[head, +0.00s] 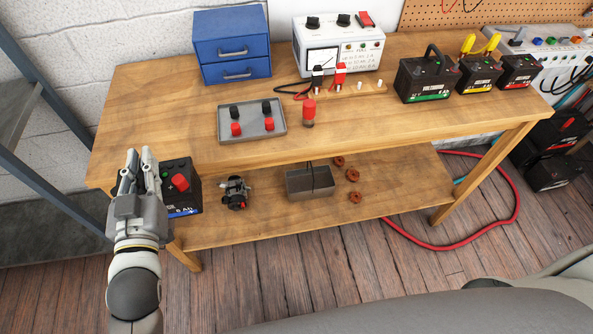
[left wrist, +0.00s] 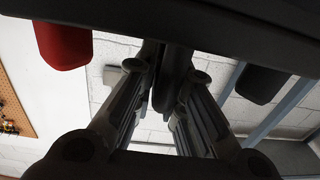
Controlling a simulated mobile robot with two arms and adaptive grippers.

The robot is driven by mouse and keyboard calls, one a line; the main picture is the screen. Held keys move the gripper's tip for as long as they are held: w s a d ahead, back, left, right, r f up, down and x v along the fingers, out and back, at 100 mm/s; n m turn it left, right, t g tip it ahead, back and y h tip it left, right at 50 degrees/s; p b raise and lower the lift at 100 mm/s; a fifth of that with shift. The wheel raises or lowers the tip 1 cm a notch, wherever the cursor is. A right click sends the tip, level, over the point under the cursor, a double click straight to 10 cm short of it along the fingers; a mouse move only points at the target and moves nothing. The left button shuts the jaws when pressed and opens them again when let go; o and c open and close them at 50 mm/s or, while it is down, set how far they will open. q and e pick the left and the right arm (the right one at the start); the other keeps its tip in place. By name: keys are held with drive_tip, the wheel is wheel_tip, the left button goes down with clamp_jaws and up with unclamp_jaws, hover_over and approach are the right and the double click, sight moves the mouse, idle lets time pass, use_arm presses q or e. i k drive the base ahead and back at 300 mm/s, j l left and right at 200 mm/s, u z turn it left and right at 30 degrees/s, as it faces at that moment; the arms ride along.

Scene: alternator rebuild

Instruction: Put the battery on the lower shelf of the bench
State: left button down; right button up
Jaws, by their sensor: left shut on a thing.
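A black battery (head: 184,196) with a blue label and a red terminal cap is at the left of the head view. It overlaps the bench's front left corner, and its exact height is hard to judge. My left gripper (head: 140,156) is shut on it and hides its left part. In the left wrist view, the fingers (left wrist: 162,85) close below the battery's dark body, between a red cap (left wrist: 62,42) and a black cap (left wrist: 262,82). The wooden bench (head: 160,95) has a lower shelf (head: 275,225). My right gripper is not in view.
The shelf holds a small motor-like part (head: 236,190), a metal box (head: 308,182) and several copper-coloured rings (head: 353,175). Its front left strip is bare. On the benchtop are blue drawers (head: 232,45), a terminal tray (head: 252,133), a meter (head: 340,45) and other batteries (head: 428,78).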

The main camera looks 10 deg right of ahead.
sight(406, 177)
drive_tip(key=l+z, duration=0.45)
drive_tip(key=l, duration=3.15)
